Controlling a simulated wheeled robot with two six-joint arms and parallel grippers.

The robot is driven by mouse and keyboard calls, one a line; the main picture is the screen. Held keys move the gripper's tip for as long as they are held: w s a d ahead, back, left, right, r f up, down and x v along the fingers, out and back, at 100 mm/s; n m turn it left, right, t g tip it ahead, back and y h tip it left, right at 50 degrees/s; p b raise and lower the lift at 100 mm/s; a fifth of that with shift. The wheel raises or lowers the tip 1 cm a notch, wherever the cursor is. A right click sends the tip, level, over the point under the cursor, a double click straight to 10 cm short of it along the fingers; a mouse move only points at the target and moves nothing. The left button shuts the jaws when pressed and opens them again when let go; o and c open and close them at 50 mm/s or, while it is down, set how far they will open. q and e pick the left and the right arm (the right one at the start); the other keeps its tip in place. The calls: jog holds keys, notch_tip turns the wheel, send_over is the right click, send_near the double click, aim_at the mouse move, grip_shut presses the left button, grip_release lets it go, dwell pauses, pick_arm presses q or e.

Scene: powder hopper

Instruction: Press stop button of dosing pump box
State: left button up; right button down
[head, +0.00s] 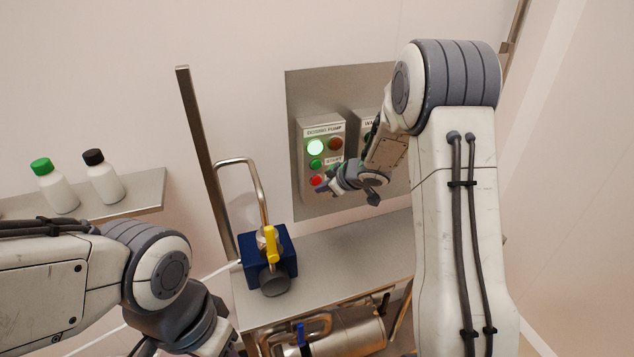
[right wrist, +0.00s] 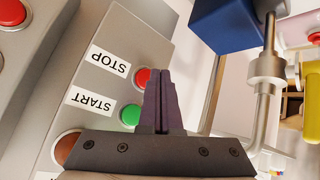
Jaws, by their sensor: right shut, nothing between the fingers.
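The dosing pump box (head: 304,132) is a grey box on a metal wall panel. In the right wrist view the box appears upside down, with the red stop button (right wrist: 142,78) by the STOP label and the green start button (right wrist: 129,115) by START. My right gripper (right wrist: 160,72) is shut and empty. Its fingertips overlap the red button's edge in that view; I cannot tell whether they touch it. My left gripper is out of view.
A second box (head: 367,118), mostly hidden by my right arm, sits right of the dosing pump box. Below are a steel shelf (head: 345,258) and a blue block (head: 287,243) with a yellow-handled valve (head: 271,244) and bent pipe. Two bottles stand on the left shelf (head: 145,190).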

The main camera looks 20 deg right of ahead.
dwell(0.9)
jog(key=shift+w+p, duration=0.4)
jog(key=shift+p, duration=0.05)
jog(key=shift+w+p, duration=0.4)
dwell(0.4)
jog(key=shift+s, duration=0.15)
jog(key=shift+s+b, duration=0.3)
jog(key=shift+s, duration=0.35)
jog(key=s+b, duration=0.1)
jog(key=s, duration=0.4)
dwell(0.5)
